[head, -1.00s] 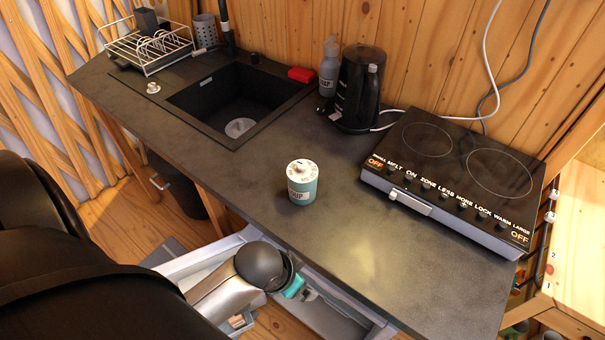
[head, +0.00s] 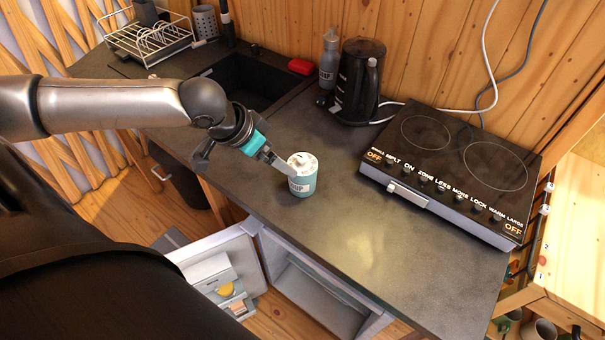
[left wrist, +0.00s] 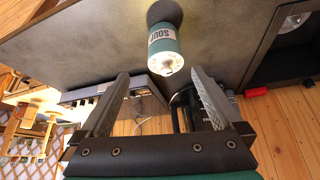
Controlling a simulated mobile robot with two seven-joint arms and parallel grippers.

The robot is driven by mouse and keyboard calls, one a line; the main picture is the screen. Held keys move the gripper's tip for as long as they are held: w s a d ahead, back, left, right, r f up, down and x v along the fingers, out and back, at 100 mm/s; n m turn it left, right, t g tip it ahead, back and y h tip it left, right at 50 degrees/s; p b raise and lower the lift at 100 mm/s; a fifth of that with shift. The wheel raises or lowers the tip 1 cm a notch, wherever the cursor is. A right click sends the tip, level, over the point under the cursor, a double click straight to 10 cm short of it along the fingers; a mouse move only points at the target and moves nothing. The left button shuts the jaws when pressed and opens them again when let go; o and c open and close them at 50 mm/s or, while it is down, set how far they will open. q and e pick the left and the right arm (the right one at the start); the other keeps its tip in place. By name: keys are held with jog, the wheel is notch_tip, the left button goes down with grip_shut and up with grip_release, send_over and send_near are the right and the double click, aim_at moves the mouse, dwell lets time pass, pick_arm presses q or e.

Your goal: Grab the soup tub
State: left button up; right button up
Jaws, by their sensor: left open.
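The soup tub (head: 302,184) is a teal cylinder with a white lid and a SOUP label. It stands upright on the dark countertop. My left gripper (head: 286,170) is open at the tub's left side, its fingers pointing at the tub and overlapping its edge in the head view. In the left wrist view the tub (left wrist: 164,46) shows upside down, centred between and just beyond the two spread fingertips (left wrist: 159,74). Whether a finger touches it I cannot tell. My right gripper is in neither view.
The hob (head: 450,175) stands to the right, with the black kettle (head: 358,82) and a grey soap bottle (head: 329,65) behind. The sink (head: 250,85) and dish rack (head: 150,40) are at the back left. The counter right of the tub is clear.

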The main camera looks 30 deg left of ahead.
aim_at(299, 167)
pick_arm(q)
jog(key=x, duration=0.3)
jog(key=b+x, duration=0.1)
jog(key=x, duration=0.1)
jog(key=a+x, duration=0.1)
jog(key=x, duration=0.2)
jog(key=shift+w+d+f+b, duration=0.1)
jog(key=shift+w+f+b, duration=0.15)
jog(key=shift+w, duration=0.3)
jog(key=shift+w+b+x, duration=0.25)
jog(key=shift+b+x, duration=0.15)
jog(key=shift+x, duration=2.4)
jog(key=shift+d+r, duration=0.15)
jog(key=shift+c, duration=0.2)
jog(key=c, duration=1.3)
jog(key=shift+c, duration=0.2)
jog(key=shift+r, duration=0.1)
